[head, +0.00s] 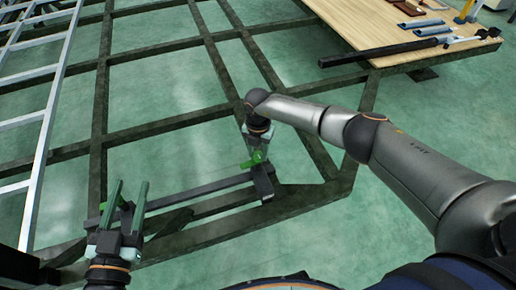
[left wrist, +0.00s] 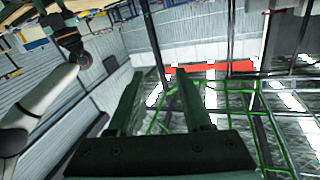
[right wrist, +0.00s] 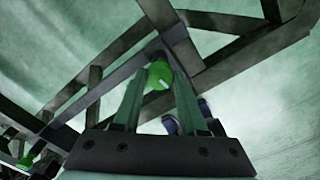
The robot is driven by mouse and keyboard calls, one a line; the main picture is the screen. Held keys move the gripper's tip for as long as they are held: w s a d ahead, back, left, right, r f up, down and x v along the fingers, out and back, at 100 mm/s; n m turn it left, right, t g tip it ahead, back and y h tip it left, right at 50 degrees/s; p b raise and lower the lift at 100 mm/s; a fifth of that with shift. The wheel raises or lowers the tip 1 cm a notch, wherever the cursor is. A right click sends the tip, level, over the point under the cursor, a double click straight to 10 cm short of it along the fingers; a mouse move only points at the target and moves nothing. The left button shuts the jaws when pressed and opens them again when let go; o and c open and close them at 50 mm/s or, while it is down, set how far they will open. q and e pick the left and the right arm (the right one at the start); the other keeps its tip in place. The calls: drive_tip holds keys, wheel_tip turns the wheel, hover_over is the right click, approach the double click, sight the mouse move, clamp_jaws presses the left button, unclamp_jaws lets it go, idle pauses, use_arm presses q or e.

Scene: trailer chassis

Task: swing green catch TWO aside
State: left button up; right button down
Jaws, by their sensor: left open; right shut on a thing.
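A green catch (head: 256,159) sits at the right end of a dark bar on the chassis frame. My right gripper (head: 260,147) reaches down to it from above. In the right wrist view that catch (right wrist: 160,74) lies between the fingertips, and the gripper is shut on it. A second green catch (right wrist: 25,161) shows at the lower left there; in the head view it is partly hidden behind my left gripper (head: 127,200). That gripper is open, empty and points upward. In the left wrist view its two fingers (left wrist: 158,90) stand apart. No number on either catch is readable.
The dark chassis frame (head: 190,121) spans the floor, with open gaps between its beams. A pale ladder-like rail (head: 50,105) runs along the left. A wooden deck (head: 365,28) with several tools and a black bar (head: 378,53) lies at the upper right.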

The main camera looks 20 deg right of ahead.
use_arm(q)
drive_tip(key=shift+s+f+n+g+y, duration=0.2)
drive_tip(key=shift+f+g, duration=0.2)
drive_tip(key=shift+f, duration=0.6)
drive_tip(key=shift+s+f+n+g+y, duration=0.15)
drive_tip(key=shift+f+g, duration=0.25)
drive_tip(key=shift+f, duration=0.55)
use_arm(e)
drive_tip(key=shift+m, duration=0.5)
use_arm(q)
drive_tip(key=shift+w, duration=0.1)
use_arm(e)
drive_tip(key=shift+c, duration=2.2)
unclamp_jaws()
drive_tip(key=shift+r, duration=0.1)
